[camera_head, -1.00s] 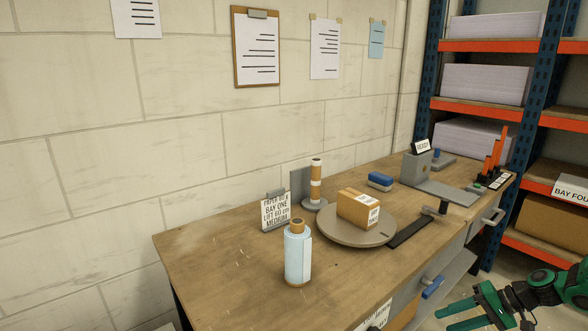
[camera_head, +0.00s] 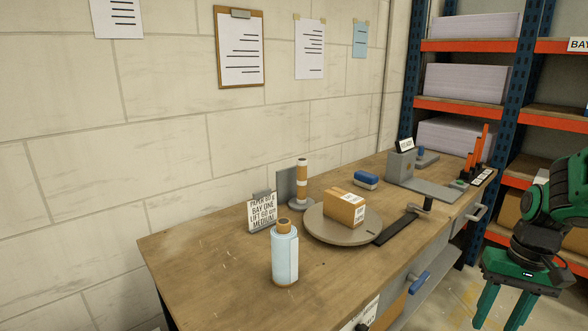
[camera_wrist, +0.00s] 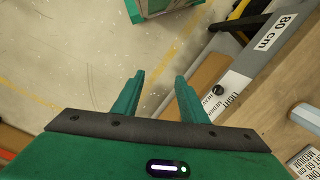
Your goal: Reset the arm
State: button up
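My green gripper (camera_head: 502,306) is at the lower right of the head view, beside the bench's front edge and pointing down. Its two fingers are apart with nothing between them. In the wrist view my gripper (camera_wrist: 158,82) shows both fingers spread over bare concrete floor. The upper arm is partly cut off by the right edge of the head view.
Orange-and-blue shelving (camera_head: 470,107) stands behind my arm. Floor (camera_wrist: 70,60) lies below the gripper.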

jog(key=s+a+r+m+h, duration=0.1)
jog(key=s+r, duration=0.3)
jog(key=s, duration=0.7)
jog(key=shift+a+r, duration=0.35)
jog(key=shift+a, duration=0.25)
